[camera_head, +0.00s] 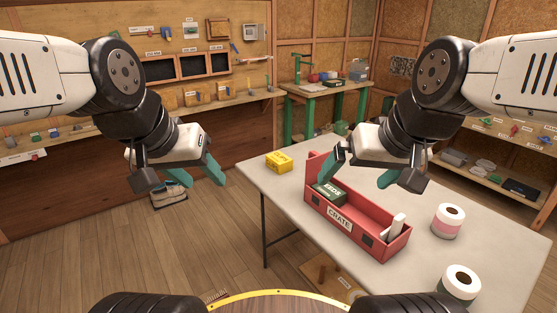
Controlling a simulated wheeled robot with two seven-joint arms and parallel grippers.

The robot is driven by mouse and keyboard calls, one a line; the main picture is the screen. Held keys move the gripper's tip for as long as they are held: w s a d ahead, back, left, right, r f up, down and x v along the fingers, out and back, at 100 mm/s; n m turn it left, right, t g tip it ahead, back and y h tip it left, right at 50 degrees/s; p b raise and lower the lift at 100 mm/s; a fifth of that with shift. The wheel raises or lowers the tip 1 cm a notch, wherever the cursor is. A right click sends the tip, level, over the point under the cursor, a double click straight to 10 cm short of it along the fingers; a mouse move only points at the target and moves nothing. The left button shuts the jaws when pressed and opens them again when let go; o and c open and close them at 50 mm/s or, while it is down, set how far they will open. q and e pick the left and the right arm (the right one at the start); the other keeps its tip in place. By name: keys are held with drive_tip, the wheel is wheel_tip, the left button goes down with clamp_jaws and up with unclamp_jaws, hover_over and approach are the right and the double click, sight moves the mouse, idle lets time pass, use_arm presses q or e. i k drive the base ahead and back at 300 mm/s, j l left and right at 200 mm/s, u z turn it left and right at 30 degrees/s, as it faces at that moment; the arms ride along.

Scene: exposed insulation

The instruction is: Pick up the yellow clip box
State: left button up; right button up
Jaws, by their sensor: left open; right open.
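The yellow clip box (279,162) sits on the white table (262,186) near its far left corner. My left gripper (197,184) is open and empty. In the picture it hangs left of the table's edge, apart from the yellow box. My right gripper (354,178) is open and shows over the red crate, to the right of the yellow box. I see nothing between its fingers.
A red crate (339,224) on the table holds a dark green box (330,192) and a white item (397,226). Two rolls stand at right, one pink and white (448,221), one green and white (460,284).

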sight(277, 162)
drive_tip(key=i+j, duration=0.35)
drive_tip(key=i, duration=0.2)
drive_tip(key=i+j, duration=0.3)
drive_tip(key=i, duration=0.25)
drive_tip(key=i+j+z, duration=0.1)
drive_tip(key=i+j, duration=0.25)
drive_tip(key=i, duration=0.2)
